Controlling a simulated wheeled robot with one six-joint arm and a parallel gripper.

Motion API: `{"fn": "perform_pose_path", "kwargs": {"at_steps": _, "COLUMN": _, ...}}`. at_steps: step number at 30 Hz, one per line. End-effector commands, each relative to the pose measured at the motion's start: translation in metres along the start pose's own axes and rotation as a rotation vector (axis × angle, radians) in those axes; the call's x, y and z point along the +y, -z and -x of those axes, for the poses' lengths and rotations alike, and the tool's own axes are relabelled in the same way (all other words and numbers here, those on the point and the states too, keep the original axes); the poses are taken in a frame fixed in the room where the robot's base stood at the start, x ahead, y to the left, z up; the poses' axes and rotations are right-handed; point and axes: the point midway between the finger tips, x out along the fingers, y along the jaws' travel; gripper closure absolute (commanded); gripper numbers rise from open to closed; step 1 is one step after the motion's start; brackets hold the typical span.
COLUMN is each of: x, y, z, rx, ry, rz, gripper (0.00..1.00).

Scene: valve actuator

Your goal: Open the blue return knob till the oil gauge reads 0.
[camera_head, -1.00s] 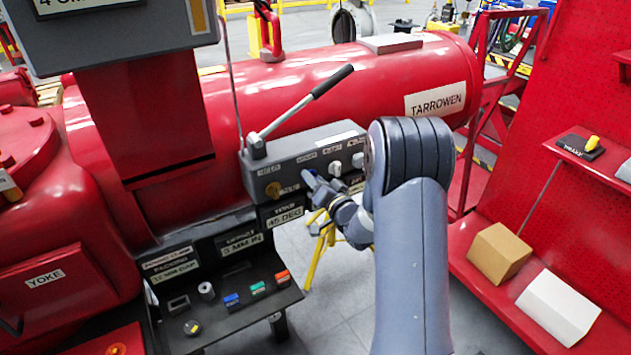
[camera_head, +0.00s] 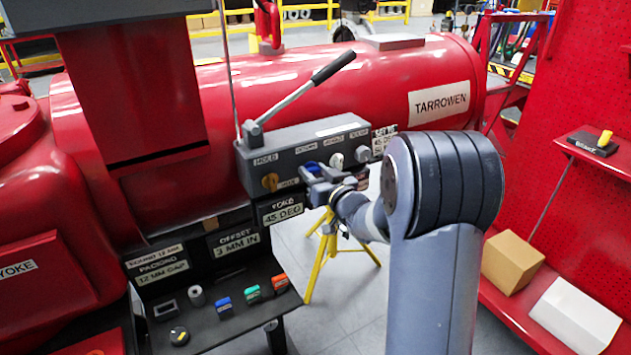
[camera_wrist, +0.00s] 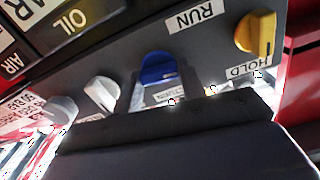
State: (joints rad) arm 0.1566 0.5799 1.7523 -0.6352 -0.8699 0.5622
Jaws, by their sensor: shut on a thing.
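The blue return knob (camera_head: 311,168) is on the front of the grey control box (camera_head: 290,160). In the wrist view the blue knob (camera_wrist: 158,68) is upright between the fingers, with a partly covered label at its base. My gripper (camera_head: 318,178) reaches the box from the right and is shut on the blue knob. The fingers also show in the wrist view (camera_wrist: 160,88). An OIL label (camera_wrist: 68,28) shows at the upper left of the wrist view. No gauge needle or reading can be made out.
A yellow HOLD knob (camera_head: 270,182) and white knobs (camera_head: 336,161) flank the blue one closely. A lever with a black grip (camera_head: 333,67) rises above the box. A red shelf with cartons (camera_head: 512,262) stands at the right.

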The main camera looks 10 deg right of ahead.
Motion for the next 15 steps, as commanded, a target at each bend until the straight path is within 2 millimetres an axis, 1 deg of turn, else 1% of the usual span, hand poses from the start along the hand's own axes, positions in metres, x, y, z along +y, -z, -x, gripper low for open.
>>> {"fn": "perform_pose_path", "kwargs": {"at_steps": 6, "x": -0.0001, "y": -0.0009, "z": -0.0001, "rx": 0.0, "ry": 0.0, "rz": 0.047, "gripper": 0.85}}
{"fn": "perform_pose_path", "kwargs": {"at_steps": 15, "x": -0.0002, "y": 0.0, "z": -0.0001, "rx": -0.001, "ry": 0.0, "rz": 0.054, "gripper": 0.85}}
